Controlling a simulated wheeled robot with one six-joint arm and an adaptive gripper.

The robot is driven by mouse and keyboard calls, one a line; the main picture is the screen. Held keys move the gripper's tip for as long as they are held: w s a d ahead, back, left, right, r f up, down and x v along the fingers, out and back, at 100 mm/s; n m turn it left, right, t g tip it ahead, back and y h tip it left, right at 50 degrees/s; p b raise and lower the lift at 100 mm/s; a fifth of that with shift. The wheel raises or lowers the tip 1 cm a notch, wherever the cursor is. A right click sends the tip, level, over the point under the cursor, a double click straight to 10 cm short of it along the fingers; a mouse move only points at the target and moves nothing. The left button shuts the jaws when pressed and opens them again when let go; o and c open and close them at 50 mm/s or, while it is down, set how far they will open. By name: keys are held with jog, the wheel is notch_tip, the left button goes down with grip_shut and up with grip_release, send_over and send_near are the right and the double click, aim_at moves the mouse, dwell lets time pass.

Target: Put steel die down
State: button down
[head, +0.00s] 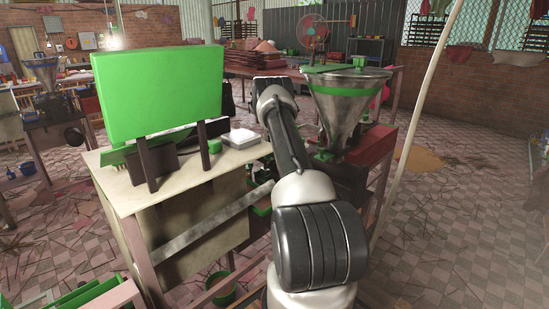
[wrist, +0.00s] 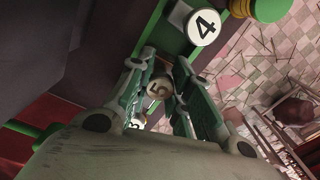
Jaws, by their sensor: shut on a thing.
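In the wrist view my gripper (wrist: 162,88) has its two green-and-grey fingers closed around a small round piece marked 5 (wrist: 157,89), which I take to be the steel die. Its metal is dim, and the fingers hide its sides. Whether it touches anything beneath cannot be told. In the head view my own arm hides the fingers and the die, beside the machine with the steel hopper (head: 349,99).
A white disc marked 4 (wrist: 204,26) sits on a green part near the fingers, and a smaller one marked 3 (wrist: 137,121) is partly hidden. The pale table (head: 115,200) with a green panel (head: 158,92) stands left. A pale pole (head: 417,105) rises at right.

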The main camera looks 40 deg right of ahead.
jog(key=c, duration=1.3)
grip_release()
jog(key=shift+f, duration=0.1)
